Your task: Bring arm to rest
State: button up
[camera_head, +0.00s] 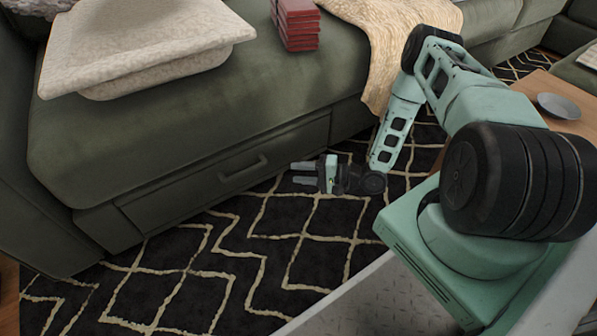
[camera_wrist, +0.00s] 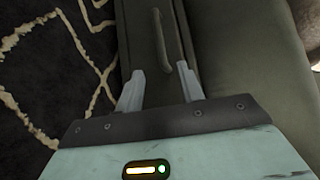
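My gripper (camera_head: 305,173) is low in front of the green sofa's drawer in the head view, at the end of my folded, mint-green arm. Its two fingers point left and stand apart with nothing between them. In the wrist view my gripper (camera_wrist: 160,90) also shows its two grey fingers spread, with the drawer front (camera_wrist: 140,45) and its handle (camera_wrist: 160,40) beyond them. In the head view the drawer handle (camera_head: 243,169) lies to the left of the fingertips, apart from them.
The green sofa (camera_head: 190,110) runs along the back, with a cream cushion (camera_head: 140,45), a stack of red books (camera_head: 298,25) and a beige throw (camera_head: 385,40). A wooden table (camera_head: 565,100) with a grey dish (camera_head: 558,106) stands at right. The patterned rug (camera_head: 200,270) is clear in front.

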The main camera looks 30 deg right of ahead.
jog(key=shift+r, duration=0.1)
jog(key=w+a+r+n+g+h+p, duration=0.2)
jog(key=w+a+r+n+g+h, duration=0.15)
jog(key=r, duration=0.35)
jog(key=w+a+r+n+g+h+p, duration=0.2)
jog(key=w+a+r+n, duration=0.25)
jog(key=r, duration=0.35)
jog(key=s+a+r+n+g+h+p, duration=0.1)
jog(key=s+a+r+n+h, duration=0.15)
jog(key=r, duration=0.45)
jog(key=s+a+r+n+g+h+p, duration=0.1)
jog(key=s+a+r+n+p, duration=0.1)
jog(key=s+a+r, duration=0.3)
jog(key=s+a+r+n+g+h+p, duration=0.1)
jog(key=s+a+r+n+g+p, duration=0.15)
jog(key=s+r, duration=0.8)
jog(key=s+a+r+n+g+h+p, duration=0.1)
jog(key=s+r+n, duration=0.2)
jog(key=s+r, duration=0.7)
jog(key=s+r+p, duration=0.2)
jog(key=r+p, duration=1.5)
jog(key=p, duration=0.1)
jog(key=s+r+p, duration=0.1)
jog(key=r+p, duration=1.6)
jog(key=p, duration=0.2)
jog(key=shift+s+r+p, duration=0.25)
jog(key=shift+s+p, duration=0.05)
jog(key=shift+s, duration=0.05)
